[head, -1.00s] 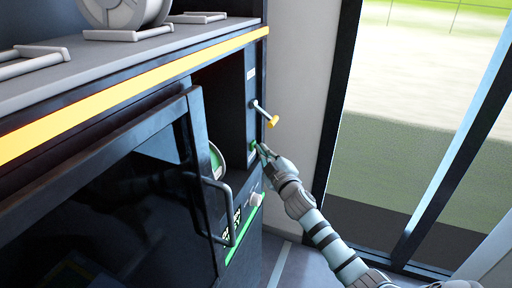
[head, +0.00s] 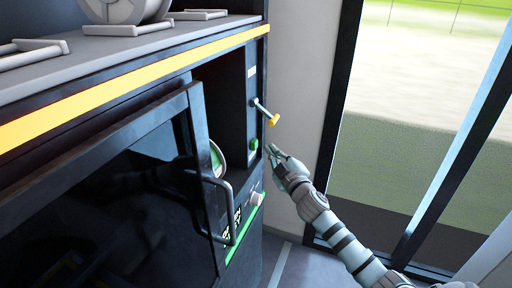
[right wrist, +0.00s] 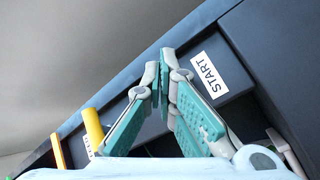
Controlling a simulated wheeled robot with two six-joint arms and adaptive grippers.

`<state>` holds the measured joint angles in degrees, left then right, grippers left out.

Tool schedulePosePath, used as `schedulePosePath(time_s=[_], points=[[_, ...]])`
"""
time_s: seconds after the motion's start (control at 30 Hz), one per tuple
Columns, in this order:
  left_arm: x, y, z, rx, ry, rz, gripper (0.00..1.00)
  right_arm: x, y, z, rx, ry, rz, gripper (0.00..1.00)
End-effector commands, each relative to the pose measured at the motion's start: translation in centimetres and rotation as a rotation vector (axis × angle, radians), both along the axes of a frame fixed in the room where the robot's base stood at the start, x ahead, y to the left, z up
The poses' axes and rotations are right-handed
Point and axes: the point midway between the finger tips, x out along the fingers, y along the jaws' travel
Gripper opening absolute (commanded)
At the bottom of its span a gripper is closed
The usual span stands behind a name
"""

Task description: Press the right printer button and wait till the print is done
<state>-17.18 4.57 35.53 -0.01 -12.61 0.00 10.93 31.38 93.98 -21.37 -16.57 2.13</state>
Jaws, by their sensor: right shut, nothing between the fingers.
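The printer (head: 120,190) is a large dark cabinet with a yellow stripe, filling the left and middle of the head view. Its green round button (head: 253,145) sits on the right side panel, below a lever with a yellow knob (head: 273,120). My right gripper (head: 270,148) is shut and empty, its tips just right of the button and apart from it. In the right wrist view, the shut fingers (right wrist: 160,62) are beside a white START label (right wrist: 209,75); the button itself does not show there. My left gripper is not in view.
A dark door with a handle (head: 222,210) stands at the printer's front. A green-lit strip (head: 244,230) and a white knob (head: 257,198) are below the button. A glass door (head: 420,130) is at the right.

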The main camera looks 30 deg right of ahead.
Motion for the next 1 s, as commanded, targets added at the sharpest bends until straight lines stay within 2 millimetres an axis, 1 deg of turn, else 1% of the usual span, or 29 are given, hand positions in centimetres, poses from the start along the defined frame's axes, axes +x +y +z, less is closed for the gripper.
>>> schedulePosePath(time_s=[0.03,0.3,0.4,1.0], points=[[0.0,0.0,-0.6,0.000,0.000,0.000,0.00,-0.4,-0.3,-0.3,-0.005,0.001,0.001,0.00],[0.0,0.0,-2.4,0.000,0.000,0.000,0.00,-2.6,-1.8,-0.4,-0.004,0.001,0.001,0.00],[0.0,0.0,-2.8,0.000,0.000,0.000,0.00,-3.2,-2.1,-0.3,-0.003,0.001,0.003,0.00],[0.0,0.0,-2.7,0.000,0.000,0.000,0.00,-3.3,-2.2,-0.1,0.000,0.000,0.003,0.00]])
